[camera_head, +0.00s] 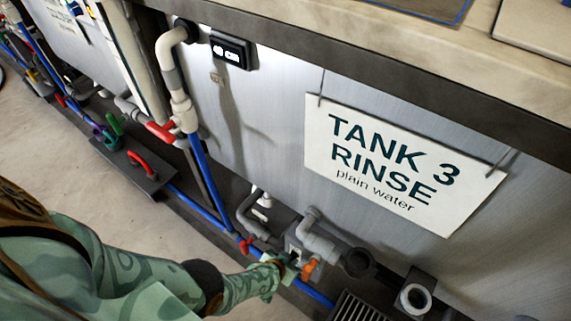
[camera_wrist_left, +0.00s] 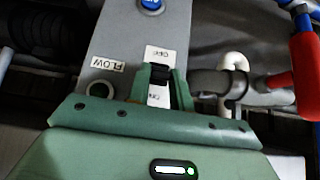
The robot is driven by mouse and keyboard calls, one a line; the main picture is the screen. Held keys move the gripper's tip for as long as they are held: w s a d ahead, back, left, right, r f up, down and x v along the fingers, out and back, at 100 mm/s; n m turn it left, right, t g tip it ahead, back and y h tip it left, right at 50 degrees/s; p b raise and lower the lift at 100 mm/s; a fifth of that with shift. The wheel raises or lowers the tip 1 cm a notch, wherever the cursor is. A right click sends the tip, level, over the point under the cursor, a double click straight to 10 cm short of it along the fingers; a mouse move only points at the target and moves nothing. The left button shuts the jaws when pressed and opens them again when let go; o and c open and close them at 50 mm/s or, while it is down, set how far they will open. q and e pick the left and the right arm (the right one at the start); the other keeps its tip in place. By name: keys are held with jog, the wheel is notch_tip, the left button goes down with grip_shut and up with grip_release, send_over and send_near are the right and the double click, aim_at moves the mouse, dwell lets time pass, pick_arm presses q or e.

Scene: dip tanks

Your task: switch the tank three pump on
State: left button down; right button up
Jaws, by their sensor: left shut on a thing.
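My left gripper (camera_head: 284,268) reaches low in front of tank three, beside the grey pump unit (camera_head: 300,240). The left wrist view shows the gripper's two green fingers (camera_wrist_left: 159,82) shut on a small black switch (camera_wrist_left: 160,73) on a grey panel (camera_wrist_left: 125,38). A white label that seems to read OFF lies beyond the switch, and one that seems to read ON lies on the near side. The switch's exact position is hard to tell. The white TANK 3 RINSE sign (camera_head: 400,165) hangs on the tank wall above. My right gripper is not in view.
In the left wrist view, a blue button (camera_wrist_left: 151,4) and a FLOW label (camera_wrist_left: 107,64) are on the panel, and a red handle (camera_wrist_left: 305,65) is at right. A floor grate (camera_head: 357,307) lies below the pipes.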

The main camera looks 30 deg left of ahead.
pick_arm(q)
jog(key=shift+w+a+r+g, duration=0.25)
jog(key=shift+w+g, duration=0.05)
jog(key=shift+d+g, duration=0.1)
jog(key=shift+g, duration=0.2)
jog(key=c, duration=1.2)
grip_release()
jog(key=shift+s+d, duration=0.1)
jog(key=shift+c, duration=0.2)
jog(key=shift+p, duration=0.3)
